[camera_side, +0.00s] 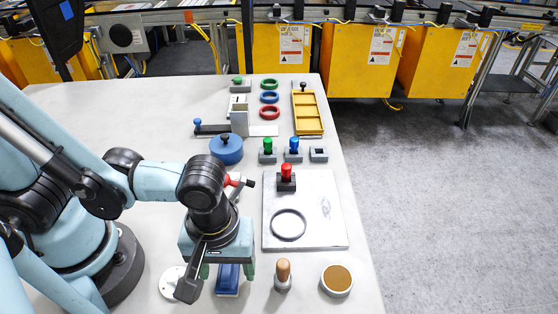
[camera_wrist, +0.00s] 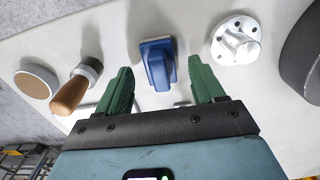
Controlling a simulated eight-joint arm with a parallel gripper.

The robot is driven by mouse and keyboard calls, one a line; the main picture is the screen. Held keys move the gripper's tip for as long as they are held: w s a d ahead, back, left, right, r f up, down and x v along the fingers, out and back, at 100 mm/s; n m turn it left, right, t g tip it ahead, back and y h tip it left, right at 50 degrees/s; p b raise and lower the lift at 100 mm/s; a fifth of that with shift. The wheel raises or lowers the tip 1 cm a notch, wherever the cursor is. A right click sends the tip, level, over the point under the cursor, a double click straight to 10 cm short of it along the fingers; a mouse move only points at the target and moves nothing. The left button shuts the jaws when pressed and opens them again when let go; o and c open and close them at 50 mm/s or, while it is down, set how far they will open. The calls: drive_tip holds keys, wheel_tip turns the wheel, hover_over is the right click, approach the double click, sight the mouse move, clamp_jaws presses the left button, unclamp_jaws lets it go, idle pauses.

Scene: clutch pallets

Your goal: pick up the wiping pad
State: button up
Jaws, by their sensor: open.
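The wiping pad is a small blue block with a raised blue handle on top. In the side view the wiping pad (camera_side: 228,284) lies on the white table at the front, partly hidden by my gripper (camera_side: 227,271). In the wrist view the wiping pad (camera_wrist: 157,62) sits ahead of the gap between the two green fingers of my gripper (camera_wrist: 161,68). The fingers are apart, one to each side of the pad, with nothing between them that they touch. My gripper is above the pad; how far above is hard to tell.
A wooden-handled stamp (camera_side: 283,276) and a round brown-topped pad (camera_side: 337,280) stand to the right. A white flanged part (camera_side: 172,281) is close on the left. A metal plate (camera_side: 330,220) with a dark ring (camera_side: 289,225) lies behind. The table's right edge is nearby.

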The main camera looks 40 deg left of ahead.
drive_tip(key=shift+f, duration=0.65)
drive_tip(key=c, duration=1.1)
